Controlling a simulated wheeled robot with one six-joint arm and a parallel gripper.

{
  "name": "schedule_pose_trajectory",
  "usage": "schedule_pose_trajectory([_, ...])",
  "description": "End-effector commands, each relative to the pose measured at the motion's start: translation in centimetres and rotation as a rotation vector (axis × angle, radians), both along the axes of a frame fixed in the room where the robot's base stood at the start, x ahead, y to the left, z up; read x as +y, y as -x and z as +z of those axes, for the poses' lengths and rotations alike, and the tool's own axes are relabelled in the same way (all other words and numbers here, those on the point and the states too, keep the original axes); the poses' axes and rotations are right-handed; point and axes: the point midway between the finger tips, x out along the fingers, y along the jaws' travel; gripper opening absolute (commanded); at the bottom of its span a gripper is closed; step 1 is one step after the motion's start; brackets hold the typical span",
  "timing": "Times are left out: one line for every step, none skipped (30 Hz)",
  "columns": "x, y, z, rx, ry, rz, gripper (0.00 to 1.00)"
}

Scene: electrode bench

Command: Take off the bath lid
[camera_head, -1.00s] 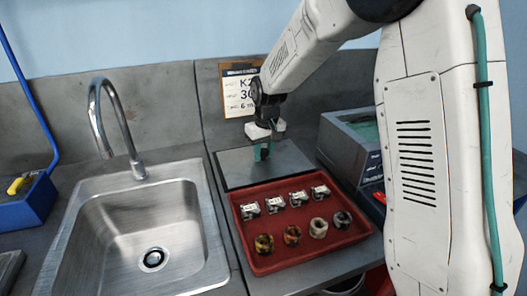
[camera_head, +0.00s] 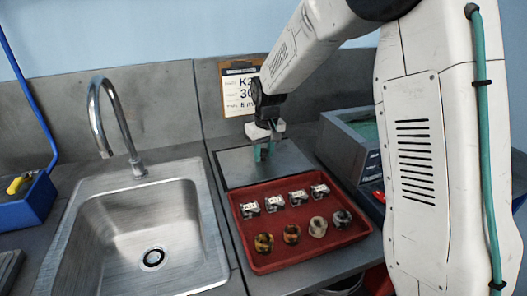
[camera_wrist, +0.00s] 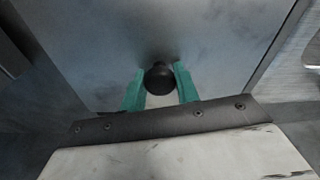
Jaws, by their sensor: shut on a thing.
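The bath lid (camera_head: 237,168) is a flat grey plate with a dark round knob (camera_wrist: 159,78). It lies behind the red tray, seemingly flat on the bench. My gripper (camera_head: 263,153) points down over the lid. In the wrist view my gripper (camera_wrist: 160,88) has its teal fingers on either side of the knob, shut on it. The bath (camera_head: 349,148) is a grey box to the right of the lid. Its top is uncovered and shows a green-teal inside. My arm hides part of the bath's right side.
A red tray (camera_head: 250,258) in front of the lid holds several white-topped pieces and several ring-shaped pieces. A steel sink (camera_head: 120,228) with a tap is at left. A printed sign (camera_head: 238,92) leans on the back wall. A blue bin (camera_head: 30,204) stands far left.

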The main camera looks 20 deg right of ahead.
Motion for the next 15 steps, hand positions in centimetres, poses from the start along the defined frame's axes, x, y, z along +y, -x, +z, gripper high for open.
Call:
schedule_pose_trajectory([0.0,-0.02,-0.03,-0.001,0.0,0.0,0.0])
schedule_pose_trajectory([0.01,-0.03,-0.06,-0.001,0.0,0.0,0.0])
schedule_pose_trajectory([0.0,-0.02,-0.11,-0.001,0.0,0.0,0.0])
schedule_pose_trajectory([0.0,-0.02,-0.14,-0.001,0.0,0.0,0.0])
schedule_pose_trajectory([0.0,-0.02,-0.18,-0.001,0.0,0.0,0.0])
schedule_pose_trajectory([0.0,-0.02,-0.22,-0.001,0.0,0.0,0.0])
schedule_pose_trajectory([0.0,-0.02,-0.26,-0.001,0.0,0.0,0.0])
schedule_pose_trajectory([0.0,-0.02,-0.29,-0.001,0.0,0.0,0.0])
schedule_pose_trajectory([0.0,-0.02,-0.34,-0.001,0.0,0.0,0.0])
schedule_pose_trajectory([0.0,-0.02,-0.38,-0.001,0.0,0.0,0.0])
schedule_pose_trajectory([0.0,-0.02,-0.41,0.0,0.0,0.0,0.0])
schedule_pose_trajectory([0.0,-0.02,-0.46,0.0,0.0,0.0,0.0])
schedule_pose_trajectory([0.0,-0.02,-0.5,0.0,0.0,0.0,0.0])
schedule_pose_trajectory([0.0,-0.02,-0.53,-0.001,0.0,0.0,0.0])
schedule_pose_trajectory([0.0,-0.02,-0.58,-0.001,0.0,0.0,0.0])
